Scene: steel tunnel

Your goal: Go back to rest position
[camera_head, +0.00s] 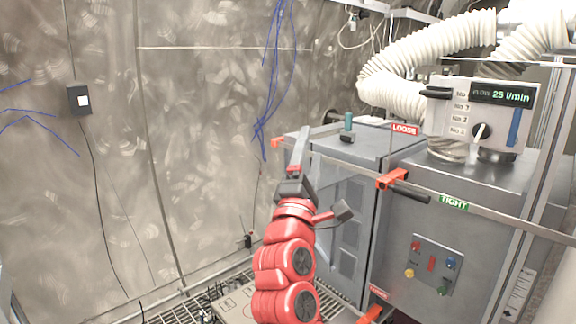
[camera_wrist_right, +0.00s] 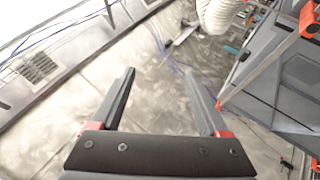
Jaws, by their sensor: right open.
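My right gripper (camera_head: 299,152) is in the middle of the head view, at the end of my red arm. It points up and away, in front of the wall and left of the grey cabinets. In the right wrist view the gripper (camera_wrist_right: 159,76) shows two dark fingers standing apart, with nothing between them. My left gripper is not in the head view.
A grey cabinet (camera_head: 452,222) with a flow-meter box (camera_head: 482,112) stands at the right. A rail with orange clamps (camera_head: 393,179) crosses its front. White ribbed hoses (camera_head: 432,52) run above. Blue cables (camera_head: 272,95) hang on the wall. Open space lies left of my arm.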

